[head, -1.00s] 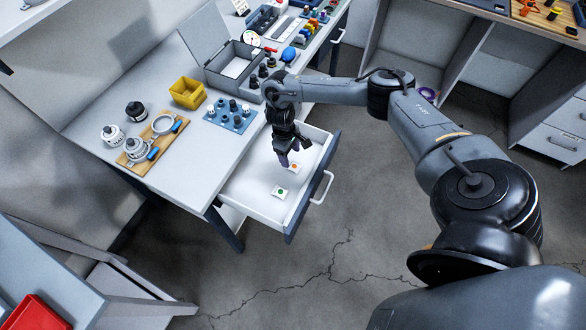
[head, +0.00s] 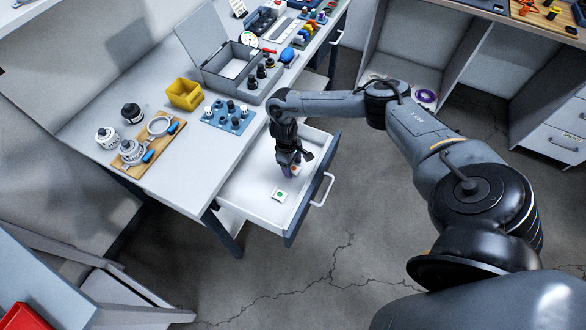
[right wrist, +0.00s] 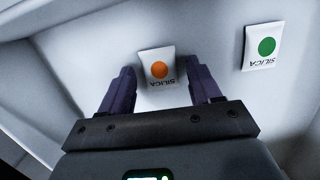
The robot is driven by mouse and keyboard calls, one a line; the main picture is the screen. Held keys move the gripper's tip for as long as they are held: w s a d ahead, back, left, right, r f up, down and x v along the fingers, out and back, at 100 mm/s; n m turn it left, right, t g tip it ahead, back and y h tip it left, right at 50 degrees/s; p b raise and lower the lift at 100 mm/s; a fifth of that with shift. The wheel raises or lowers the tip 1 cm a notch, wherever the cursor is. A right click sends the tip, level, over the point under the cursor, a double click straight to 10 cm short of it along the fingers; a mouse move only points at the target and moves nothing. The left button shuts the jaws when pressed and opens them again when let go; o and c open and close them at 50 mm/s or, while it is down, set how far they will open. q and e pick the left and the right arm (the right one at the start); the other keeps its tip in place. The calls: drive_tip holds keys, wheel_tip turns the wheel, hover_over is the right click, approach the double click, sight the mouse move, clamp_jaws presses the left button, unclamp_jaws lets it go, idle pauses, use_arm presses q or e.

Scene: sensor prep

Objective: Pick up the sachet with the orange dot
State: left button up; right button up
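The sachet with the orange dot (right wrist: 158,69) lies on the floor of the open drawer (head: 247,200), marked SILICA. In the right wrist view it sits between the tips of my right gripper (right wrist: 158,85), with a gap on each side. In the head view my right gripper (head: 288,170) points down into the drawer and covers most of this sachet. The fingers are open. A sachet with a green dot (head: 279,195) lies nearer the drawer's front left; it also shows at the right of the right wrist view (right wrist: 263,46). My left gripper is not in view.
The drawer walls surround the sachets, and its front has a handle (head: 322,190). On the table above stand a blue block with fittings (head: 229,115), a yellow bin (head: 185,94), a grey open case (head: 238,68) and a wooden board (head: 148,147).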

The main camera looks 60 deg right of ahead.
drive_tip(key=c, duration=0.9)
drive_tip(key=shift+r, duration=0.1)
drive_tip(key=shift+c, duration=0.2)
